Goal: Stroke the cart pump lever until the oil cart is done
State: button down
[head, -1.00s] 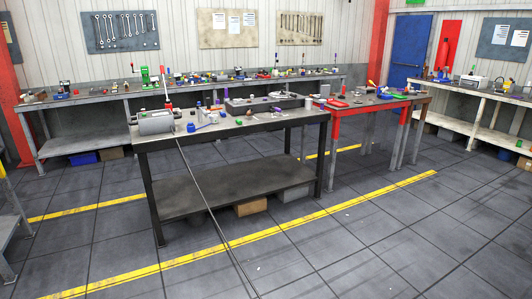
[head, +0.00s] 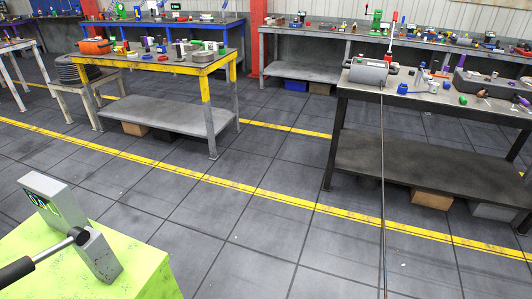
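A lime-green box (head: 105,268), which looks like the oil cart, stands at the bottom left of the head view, cut off by the frame's edge. A tilted grey upright (head: 75,225) rises from it, with a small dark display (head: 42,202) showing green marks too small to read. A lever with a dark round joint (head: 77,236) and a black grip (head: 15,271) sticks out to the left, sloping slightly down. The grip's end is cut off by the frame. My gripper is not in view.
A yellow-legged bench (head: 206,105) stands behind the cart, with a black-framed table (head: 339,135) to the right. A thin dark line (head: 383,200) runs down from that table's front across the picture. The tiled floor (head: 250,235) between cart and benches is clear.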

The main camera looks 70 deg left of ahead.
aim_at(9, 274)
jog(key=z, duration=3.55)
jog(key=k, duration=1)
jog(key=z, duration=1.55)
